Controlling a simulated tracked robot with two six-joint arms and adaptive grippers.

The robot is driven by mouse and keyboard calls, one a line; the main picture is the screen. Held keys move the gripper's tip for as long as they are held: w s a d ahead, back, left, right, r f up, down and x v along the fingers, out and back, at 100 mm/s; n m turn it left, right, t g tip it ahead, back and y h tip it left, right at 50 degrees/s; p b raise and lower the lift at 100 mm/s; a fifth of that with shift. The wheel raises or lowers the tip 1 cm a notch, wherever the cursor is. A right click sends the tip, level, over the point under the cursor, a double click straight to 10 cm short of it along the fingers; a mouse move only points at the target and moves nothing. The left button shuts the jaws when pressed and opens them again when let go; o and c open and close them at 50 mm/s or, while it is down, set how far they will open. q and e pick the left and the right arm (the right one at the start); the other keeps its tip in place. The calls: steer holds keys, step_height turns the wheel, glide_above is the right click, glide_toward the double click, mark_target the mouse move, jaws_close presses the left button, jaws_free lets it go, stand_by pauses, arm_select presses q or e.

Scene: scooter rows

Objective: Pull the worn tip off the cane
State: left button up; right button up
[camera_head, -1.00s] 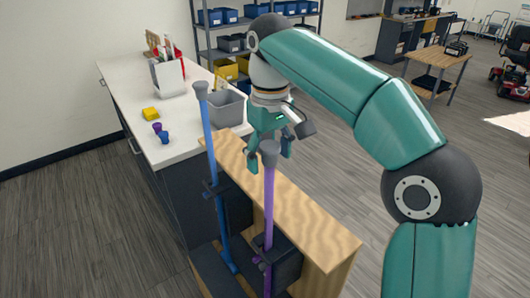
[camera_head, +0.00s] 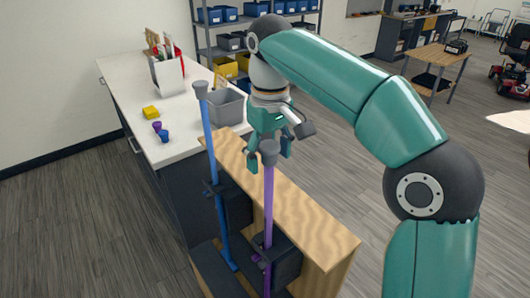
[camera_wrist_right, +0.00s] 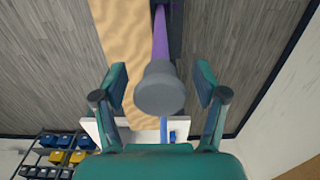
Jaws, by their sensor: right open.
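A purple cane (camera_head: 268,205) stands upright in a dark clamp at the wooden panel, with a grey tip (camera_head: 269,150) on its top end. A blue cane (camera_head: 213,145) stands to its left with a grey tip (camera_head: 201,89). My right gripper (camera_head: 268,158) is at the purple cane's tip. In the right wrist view the grey tip (camera_wrist_right: 160,90) lies between the two spread fingers of the gripper (camera_wrist_right: 160,85), with a gap on each side. The gripper is open. My left gripper is not in view.
A white counter (camera_head: 125,95) behind holds a grey bin (camera_head: 226,108), a yellow block (camera_head: 151,112), small purple (camera_head: 157,127) and blue (camera_head: 164,136) pieces, and a white holder (camera_head: 168,75). The wooden panel (camera_head: 315,225) stands close by the canes. Floor is clear at left.

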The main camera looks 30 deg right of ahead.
mark_target(269, 145)
jaws_close()
steer(key=shift+r, duration=0.1)
stand_by(0.4)
steer(key=shift+r, duration=2.8)
